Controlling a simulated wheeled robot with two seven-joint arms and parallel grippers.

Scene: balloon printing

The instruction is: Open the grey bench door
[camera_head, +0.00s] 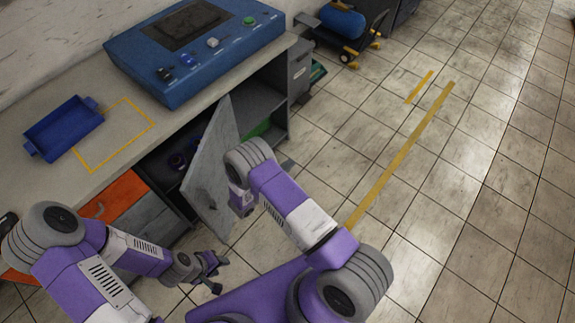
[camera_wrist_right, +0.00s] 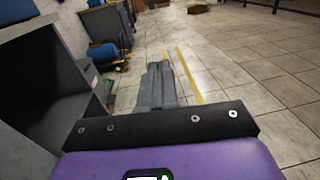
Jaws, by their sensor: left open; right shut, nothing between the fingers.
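The grey bench door (camera_head: 208,172) stands swung partly out from the bench front in the head view, and dark cabinet space shows on both sides of it. My right arm reaches over beside the door, with its wrist close to the door's right face; I cannot tell whether they touch. My right gripper (camera_wrist_right: 158,72) is shut and empty in the right wrist view, pointing along the floor past the open cabinet. My left gripper (camera_head: 212,270) is open and empty, low in front of the bench, below the door's lower edge.
A blue control panel (camera_head: 190,45) and a blue tray (camera_head: 65,128) sit on the bench top (camera_head: 140,135). Orange (camera_head: 113,195) and grey drawers are left of the door. A cart with a blue cylinder (camera_head: 342,20) stands beyond. The tiled floor at right is clear.

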